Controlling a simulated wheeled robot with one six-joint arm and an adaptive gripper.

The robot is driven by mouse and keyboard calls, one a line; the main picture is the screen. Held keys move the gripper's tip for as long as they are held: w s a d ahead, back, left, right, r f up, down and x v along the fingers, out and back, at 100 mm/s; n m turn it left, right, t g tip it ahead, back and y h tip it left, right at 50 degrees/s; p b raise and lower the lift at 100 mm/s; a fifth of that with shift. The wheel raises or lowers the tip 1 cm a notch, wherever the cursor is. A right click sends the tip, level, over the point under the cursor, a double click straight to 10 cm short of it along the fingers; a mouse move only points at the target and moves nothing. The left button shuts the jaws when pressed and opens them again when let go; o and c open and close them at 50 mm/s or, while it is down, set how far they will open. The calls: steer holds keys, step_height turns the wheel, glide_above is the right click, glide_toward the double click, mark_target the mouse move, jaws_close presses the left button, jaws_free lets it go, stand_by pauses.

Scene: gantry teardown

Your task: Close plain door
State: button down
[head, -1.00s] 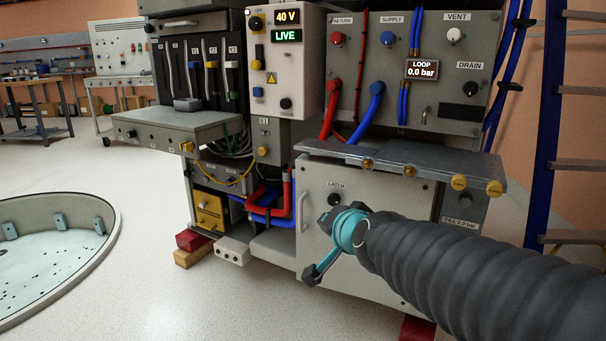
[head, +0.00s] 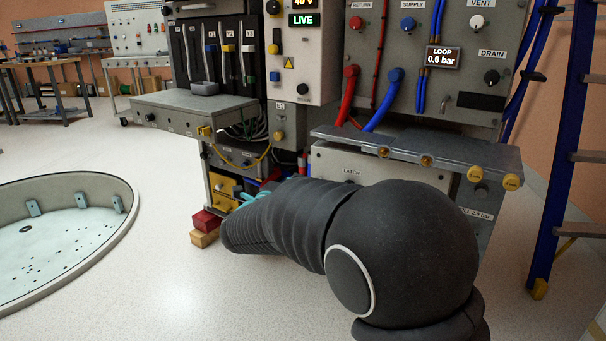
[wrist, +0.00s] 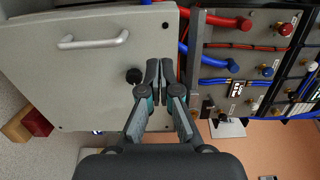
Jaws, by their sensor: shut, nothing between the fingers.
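The plain door (head: 340,163) is a light grey panel under a metal shelf. My arm covers most of it in the head view. In the wrist view the door (wrist: 70,80) appears turned on its side, with a bar handle (wrist: 93,40) and a black round latch knob (wrist: 133,75). I cannot tell whether the door is flush or ajar. My gripper (wrist: 166,65) is shut and empty. Its fingertips appear beside the latch knob, over the door's edge nearest the hose panel; contact cannot be told.
The shelf (head: 415,148) with yellow knobs juts out above the door. Red and blue hoses (head: 383,100) run down to it. A blue ladder (head: 560,150) stands at right. A round floor pit (head: 120,225) lies at left. Red and wooden blocks (head: 205,230) sit by the cabinet.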

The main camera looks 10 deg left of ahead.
mark_target(320, 159)
steer(key=x, duration=1.3)
